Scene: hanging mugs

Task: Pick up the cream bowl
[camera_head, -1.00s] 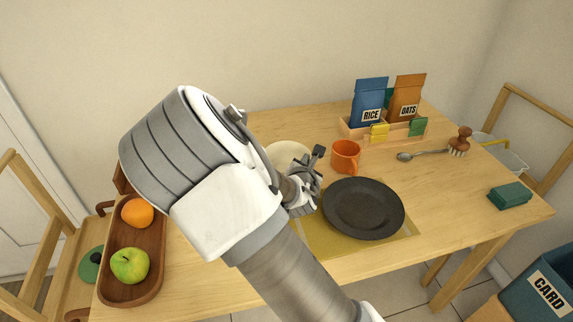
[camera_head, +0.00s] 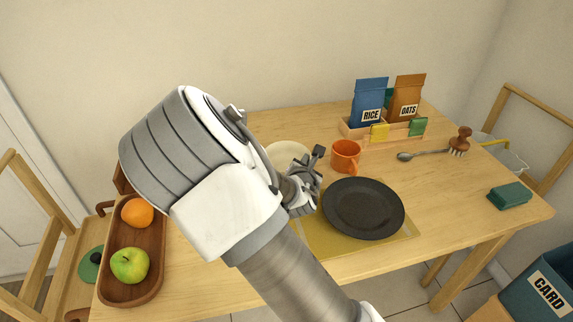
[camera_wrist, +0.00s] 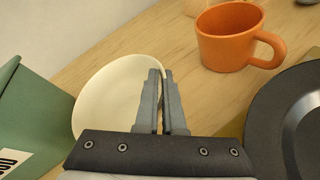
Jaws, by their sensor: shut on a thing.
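The cream bowl (camera_head: 286,152) is partly hidden behind my arm in the camera_head view. In the wrist view the bowl (camera_wrist: 108,92) lies left of and under my fingers, with its inside showing. My gripper (camera_wrist: 163,74) is shut on the bowl's right rim, the two fingers close together across it. In the camera_head view my gripper (camera_head: 308,172) is at the bowl's right side. I cannot tell whether the bowl is clear of the table.
An orange mug (camera_head: 345,156) and a dark plate (camera_head: 362,208) on a yellow mat (camera_head: 318,243) stand to the right. A green box (camera_wrist: 35,115) is close on the left in the wrist view. A wooden tray (camera_head: 133,290) holds an orange and an apple.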

